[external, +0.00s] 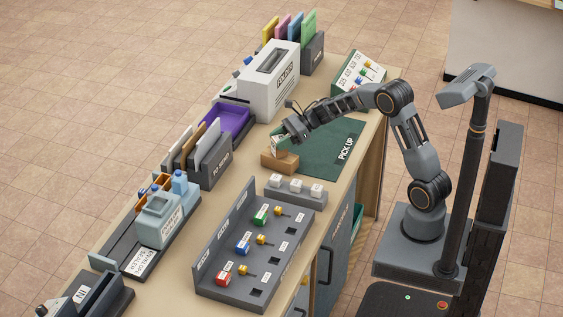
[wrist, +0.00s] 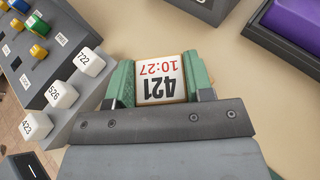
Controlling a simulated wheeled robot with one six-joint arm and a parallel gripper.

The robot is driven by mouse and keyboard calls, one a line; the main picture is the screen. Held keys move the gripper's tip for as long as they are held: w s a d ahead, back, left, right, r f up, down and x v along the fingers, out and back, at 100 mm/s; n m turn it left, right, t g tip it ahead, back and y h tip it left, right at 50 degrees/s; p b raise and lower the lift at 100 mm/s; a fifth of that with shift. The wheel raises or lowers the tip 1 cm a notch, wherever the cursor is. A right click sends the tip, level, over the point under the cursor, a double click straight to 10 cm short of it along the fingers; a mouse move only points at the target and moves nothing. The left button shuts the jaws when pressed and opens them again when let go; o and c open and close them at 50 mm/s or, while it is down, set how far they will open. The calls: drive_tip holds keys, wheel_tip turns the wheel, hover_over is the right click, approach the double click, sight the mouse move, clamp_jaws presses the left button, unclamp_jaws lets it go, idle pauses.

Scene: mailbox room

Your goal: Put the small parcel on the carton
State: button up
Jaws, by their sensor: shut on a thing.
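The small parcel (wrist: 158,82) shows a white label reading 421 and 10:27 in the wrist view. My gripper (wrist: 160,88) is shut on it, with a green finger on each side. In the external view my gripper (external: 280,145) is low at the left edge of the green pick-up mat, above a brown carton (external: 287,165). The parcel is mostly hidden by the fingers there, and I cannot tell whether it touches the carton. I cannot make out the carton in the wrist view.
A grey holder with white numbered blocks (external: 295,187) stands close in front, and at left in the wrist view (wrist: 78,108). A purple tray (external: 226,121) and a white box (external: 270,84) are behind. The green mat (external: 325,150) has free room.

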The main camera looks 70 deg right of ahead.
drive_tip(key=shift+f+b, duration=0.2)
drive_tip(key=shift+b, duration=0.15)
drive_tip(key=o, duration=1)
drive_tip(key=shift+r, duration=0.1)
drive_tip(key=shift+c, duration=0.2)
drive_tip(key=shift+r, duration=0.1)
